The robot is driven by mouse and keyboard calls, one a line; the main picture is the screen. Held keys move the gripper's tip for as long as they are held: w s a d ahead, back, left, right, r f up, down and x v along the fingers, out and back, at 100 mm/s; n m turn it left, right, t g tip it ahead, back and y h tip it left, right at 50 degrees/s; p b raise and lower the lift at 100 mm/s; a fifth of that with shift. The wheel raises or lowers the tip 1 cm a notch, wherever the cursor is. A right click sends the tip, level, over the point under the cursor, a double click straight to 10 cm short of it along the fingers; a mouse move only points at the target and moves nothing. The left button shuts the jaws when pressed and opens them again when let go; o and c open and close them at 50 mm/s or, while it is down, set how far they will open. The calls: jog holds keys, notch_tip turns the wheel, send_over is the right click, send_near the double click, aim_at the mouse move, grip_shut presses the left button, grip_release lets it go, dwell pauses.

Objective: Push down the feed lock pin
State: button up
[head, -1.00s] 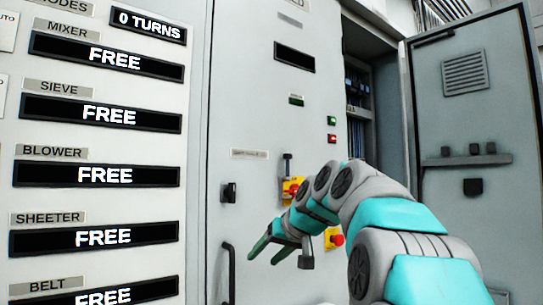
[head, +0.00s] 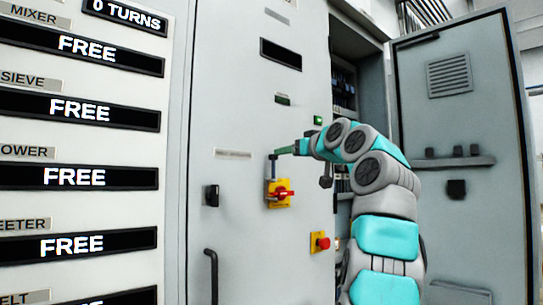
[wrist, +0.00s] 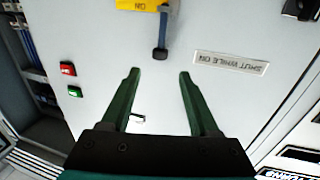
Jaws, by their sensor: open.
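The feed lock pin (head: 273,168) is a thin upright grey stem with a dark head, standing above a yellow-backed red switch on the grey cabinet front. In the wrist view, which is upside down, the pin (wrist: 162,35) shows its dark head pointing toward the space between my fingers. My gripper (head: 285,150) is beside and slightly above the pin's head in the head view. In the wrist view my gripper (wrist: 159,72) is open with nothing between its green fingers. I cannot tell whether a finger touches the pin.
The red rotary switch (head: 281,193) sits just below the pin. A red stop button (head: 320,242) is lower right. A black handle (head: 211,270) and a small black latch (head: 212,195) stick out at left. An open cabinet door (head: 460,110) stands at right.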

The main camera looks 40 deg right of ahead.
aim_at(273, 164)
jog(key=w+d+p, duration=0.1)
jog(key=w+p, duration=0.2)
jog(key=w, duration=0.4)
jog(key=shift+w+p, duration=0.2)
jog(key=shift+p, duration=0.1)
jog(key=shift+d, duration=0.1)
grip_shut()
jog(key=shift+f, duration=0.1)
dwell(0.9)
